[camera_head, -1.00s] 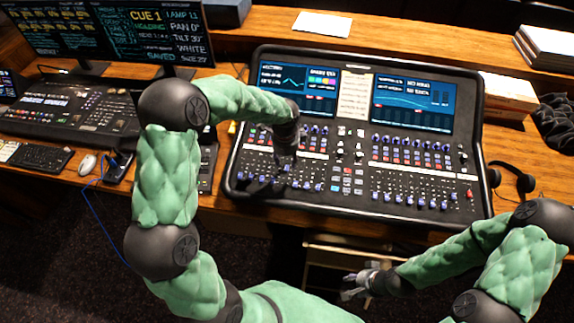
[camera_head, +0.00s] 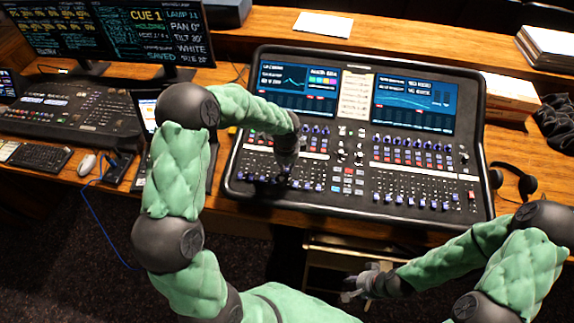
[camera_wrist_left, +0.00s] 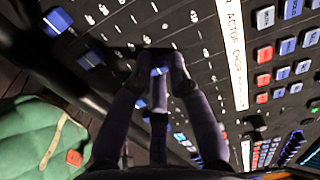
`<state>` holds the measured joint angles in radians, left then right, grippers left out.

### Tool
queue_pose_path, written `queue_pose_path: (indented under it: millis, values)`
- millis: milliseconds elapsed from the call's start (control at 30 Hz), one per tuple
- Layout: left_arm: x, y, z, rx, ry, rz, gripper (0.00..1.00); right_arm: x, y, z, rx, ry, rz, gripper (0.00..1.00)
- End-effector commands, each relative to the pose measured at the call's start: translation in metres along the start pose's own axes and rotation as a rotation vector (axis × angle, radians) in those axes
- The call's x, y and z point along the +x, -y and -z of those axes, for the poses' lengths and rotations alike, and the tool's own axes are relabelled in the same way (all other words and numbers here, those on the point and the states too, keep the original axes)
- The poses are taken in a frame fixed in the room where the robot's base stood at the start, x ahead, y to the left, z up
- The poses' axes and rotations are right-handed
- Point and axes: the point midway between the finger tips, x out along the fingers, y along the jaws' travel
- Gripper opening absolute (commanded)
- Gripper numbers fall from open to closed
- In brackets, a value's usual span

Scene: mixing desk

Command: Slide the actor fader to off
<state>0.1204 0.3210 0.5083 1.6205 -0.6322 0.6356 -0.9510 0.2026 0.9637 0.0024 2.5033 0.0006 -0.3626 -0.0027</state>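The mixing desk (camera_head: 232,190) fills the middle of the head view, with rows of blue-capped faders along its front. My left gripper (camera_head: 270,184) reaches down onto the left fader bank there. In the left wrist view, its dark fingers (camera_wrist_left: 163,66) close around a blue fader cap (camera_wrist_left: 159,71), one fingertip on each side. The fader's base is hidden by the fingers. A white label strip (camera_wrist_left: 232,50) beside the faders carries the word ACTOR; I cannot tell which fader it names. My right gripper (camera_head: 352,285) is open and empty, in front of and below the desk.
Other blue fader caps (camera_wrist_left: 56,21) stand close to my left fingers. Rows of buttons (camera_wrist_left: 264,55) lie beyond the label strip. A headset (camera_head: 520,180) lies right of the desk; a lighting console (camera_head: 75,112), keyboard (camera_head: 38,157) and mouse (camera_head: 87,165) are at the left.

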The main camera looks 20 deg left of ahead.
Motion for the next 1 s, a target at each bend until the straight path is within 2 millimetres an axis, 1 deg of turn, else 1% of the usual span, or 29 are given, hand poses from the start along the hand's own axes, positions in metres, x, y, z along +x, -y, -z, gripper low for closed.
queue_pose_path:
  millis: [167, 267, 400, 500, 600, 933, 967, 1000]
  values:
    - [0.0, -0.003, 0.0, 0.0, 0.0, 0.0, 0.0, 0.001, 0.0, 0.0, 0.0, 0.0, 0.0, 0.4]
    - [0.0, -0.014, 0.0, 0.0, 0.0, 0.0, 0.0, 0.002, -0.001, 0.0, 0.0, 0.0, 0.0, 0.4]
    - [0.0, -0.036, 0.0, 0.001, 0.0, 0.0, 0.0, 0.006, -0.002, 0.0, 0.0, 0.0, 0.0, 0.4]
    - [0.0, -0.049, 0.0, 0.001, 0.001, 0.0, 0.0, 0.008, -0.003, 0.0, 0.0, 0.0, 0.0, 0.4]
    - [0.0, -0.057, 0.0, -0.001, 0.0, 0.0, 0.0, 0.009, -0.003, 0.0, 0.0, 0.0, 0.0, 0.4]
    - [0.001, -0.062, 0.0, 0.0, 0.002, -0.007, 0.0, 0.009, -0.003, 0.0, 0.0, 0.0, 0.0, 0.4]
    - [0.001, -0.062, 0.0, 0.0, 0.002, -0.008, 0.23, 0.009, -0.003, 0.0, 0.0, 0.0, 0.0, 0.4]
    - [0.001, -0.062, 0.0, 0.0, 0.002, -0.009, 0.34, 0.009, -0.003, 0.0, 0.0, 0.0, 0.0, 0.4]
